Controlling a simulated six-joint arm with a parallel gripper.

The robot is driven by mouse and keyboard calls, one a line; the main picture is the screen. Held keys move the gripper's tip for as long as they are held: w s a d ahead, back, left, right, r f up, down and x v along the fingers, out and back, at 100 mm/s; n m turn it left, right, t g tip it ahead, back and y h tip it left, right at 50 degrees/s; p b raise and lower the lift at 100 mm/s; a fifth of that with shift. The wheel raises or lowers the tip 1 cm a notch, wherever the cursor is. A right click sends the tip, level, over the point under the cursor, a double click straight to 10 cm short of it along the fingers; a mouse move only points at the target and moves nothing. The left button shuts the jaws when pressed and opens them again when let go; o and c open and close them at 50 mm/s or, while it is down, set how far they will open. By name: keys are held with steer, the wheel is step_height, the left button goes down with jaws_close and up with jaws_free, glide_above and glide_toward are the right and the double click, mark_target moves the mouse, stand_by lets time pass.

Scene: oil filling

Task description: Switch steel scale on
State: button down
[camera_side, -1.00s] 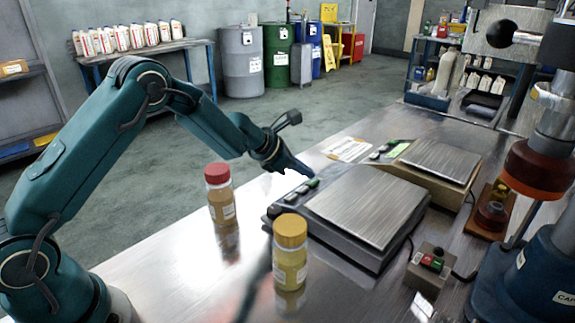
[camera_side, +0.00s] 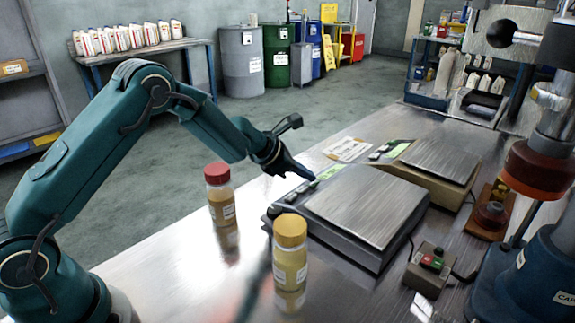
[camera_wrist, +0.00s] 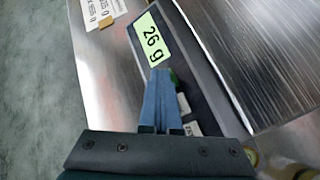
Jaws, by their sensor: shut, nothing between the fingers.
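The front scale, with a grey steel body (camera_side: 350,245) and a brushed plate (camera_side: 368,205), stands on the bench. Its display (camera_side: 330,171) glows green, and in the wrist view the display (camera_wrist: 152,40) reads "26 g". My gripper (camera_side: 311,178) is shut and empty, with its tips at the scale's control panel.
A second scale with a tan body (camera_side: 433,187) stands behind, its display lit green. A red-capped bottle (camera_side: 220,205) and a yellow-capped bottle (camera_side: 290,260) stand left and in front. A button box (camera_side: 430,268) and the capping machine (camera_side: 535,265) are at right.

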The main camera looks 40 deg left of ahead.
steer(key=shift+a+r, duration=0.3)
steer(key=shift+r, duration=0.45)
steer(key=shift+a+r, duration=0.3)
steer(key=shift+r, duration=0.5)
steer(key=shift+a+r, duration=0.25)
steer(key=shift+r, duration=0.5)
steer(key=shift+a+r, duration=0.3)
steer(key=shift+r, duration=0.5)
